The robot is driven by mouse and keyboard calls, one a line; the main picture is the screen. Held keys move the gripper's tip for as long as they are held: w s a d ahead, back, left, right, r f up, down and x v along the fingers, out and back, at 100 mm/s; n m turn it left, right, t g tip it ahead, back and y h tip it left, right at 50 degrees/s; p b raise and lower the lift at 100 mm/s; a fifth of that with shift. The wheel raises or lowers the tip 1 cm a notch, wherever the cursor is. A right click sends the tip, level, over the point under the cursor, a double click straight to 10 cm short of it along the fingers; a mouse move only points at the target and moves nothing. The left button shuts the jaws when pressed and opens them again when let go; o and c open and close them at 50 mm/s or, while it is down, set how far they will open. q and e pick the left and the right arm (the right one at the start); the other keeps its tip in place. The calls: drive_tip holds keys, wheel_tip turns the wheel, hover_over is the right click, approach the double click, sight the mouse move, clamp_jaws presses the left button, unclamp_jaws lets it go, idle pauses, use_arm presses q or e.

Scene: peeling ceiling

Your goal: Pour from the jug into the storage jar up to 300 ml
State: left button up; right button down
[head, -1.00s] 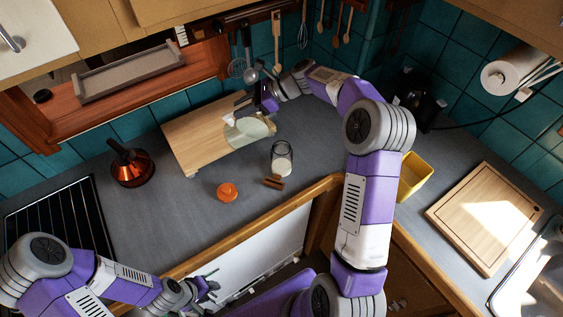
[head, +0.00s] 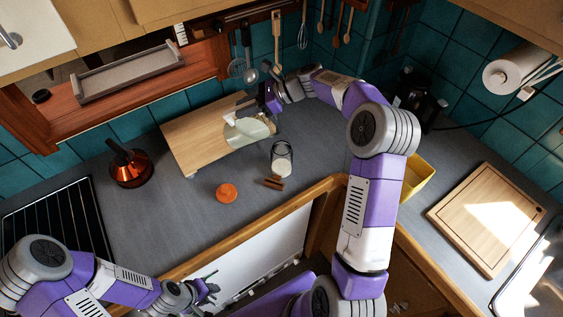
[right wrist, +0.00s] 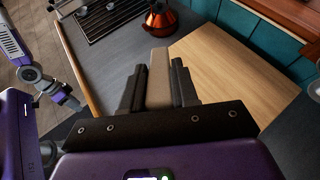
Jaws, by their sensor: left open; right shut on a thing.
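The storage jar (head: 281,154) is clear glass and stands upright on the grey counter, with white contents in its lower part. The jug (head: 249,133) is pale and see-through, at the front right corner of the wooden board, left of and behind the jar. I cannot tell whether it touches the board. My right gripper (head: 268,103) is at the jug; in the right wrist view it is shut on a beige bar-like part (right wrist: 158,80), probably the jug's handle. The jug's body is hidden there. My left gripper (head: 208,291) is open and empty, low in front of the counter.
An orange lid (head: 226,193) and small brown sticks (head: 274,183) lie in front of the jar. The wooden board (head: 196,135) is behind left. A copper kettle (head: 131,170) stands left, a yellow container (head: 417,176) right. Utensils hang behind my right gripper.

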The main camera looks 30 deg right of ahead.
drive_tip(key=shift+s+d, duration=0.1)
drive_tip(key=shift+d, duration=0.1)
drive_tip(key=shift+f+y+b, duration=0.1)
drive_tip(key=shift+y+b, duration=0.2)
drive_tip(key=shift+s+d+t, duration=0.1)
drive_tip(key=shift+d+t, duration=0.15)
drive_tip(key=shift+t, duration=0.05)
drive_tip(key=shift+f+b, duration=0.1)
drive_tip(key=shift+b, duration=0.2)
drive_tip(key=shift+s+d+f+y+b, duration=0.15)
drive_tip(key=shift+d+y+b, duration=0.1)
drive_tip(key=shift+y+b, duration=0.15)
drive_tip(key=shift+s+d+f+t, duration=0.1)
drive_tip(key=shift+d+f+t, duration=0.05)
drive_tip(key=shift+d+t, duration=0.15)
drive_tip(key=shift+b, duration=0.4)
